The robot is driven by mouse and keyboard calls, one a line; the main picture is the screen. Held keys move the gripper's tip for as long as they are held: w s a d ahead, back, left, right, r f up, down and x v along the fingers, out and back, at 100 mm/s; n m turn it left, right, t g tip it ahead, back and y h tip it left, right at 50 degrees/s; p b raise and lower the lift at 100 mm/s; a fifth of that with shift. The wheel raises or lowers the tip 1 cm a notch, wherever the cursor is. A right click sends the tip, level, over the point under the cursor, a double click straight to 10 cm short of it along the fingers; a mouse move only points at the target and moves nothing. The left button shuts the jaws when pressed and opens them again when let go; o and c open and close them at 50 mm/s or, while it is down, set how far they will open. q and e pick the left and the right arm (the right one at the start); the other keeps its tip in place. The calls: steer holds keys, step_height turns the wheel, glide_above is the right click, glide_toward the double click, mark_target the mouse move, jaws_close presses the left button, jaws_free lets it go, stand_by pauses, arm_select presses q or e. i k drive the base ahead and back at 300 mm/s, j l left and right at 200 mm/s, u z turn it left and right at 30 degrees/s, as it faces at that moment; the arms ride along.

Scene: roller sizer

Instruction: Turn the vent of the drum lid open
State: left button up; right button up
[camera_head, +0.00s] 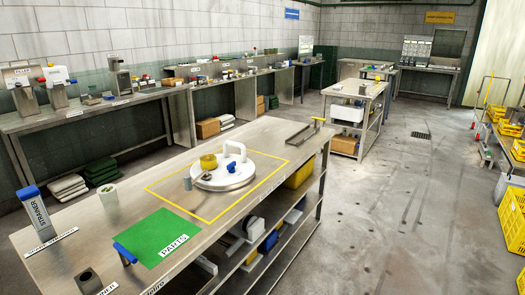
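The drum lid (217,183) is a round white disc lying flat on the steel table, inside a yellow-outlined rectangle. A white arched handle (234,148) stands at its back. A small blue fitting (231,167) sits on the right part of its top. A yellow round part (208,161) shows at its back left, and a small dark part lies below that. I cannot tell for sure which fitting is the vent, or whether it is open or shut. A small grey cylinder (187,184) stands left of the lid. Neither of my grippers is in view.
The steel table (110,209) also bears a green PARTS mat (160,238), a blue-topped STRAINER container (34,207), a white cup (108,195) and a dark block (88,281). A metal frame with a yellow end (318,122) lies at the far end. Open floor (400,220) lies to the right.

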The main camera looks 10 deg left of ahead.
mark_target(231, 168)
steer(key=i+l+u, duration=0.15)
steer(key=i, duration=0.85)
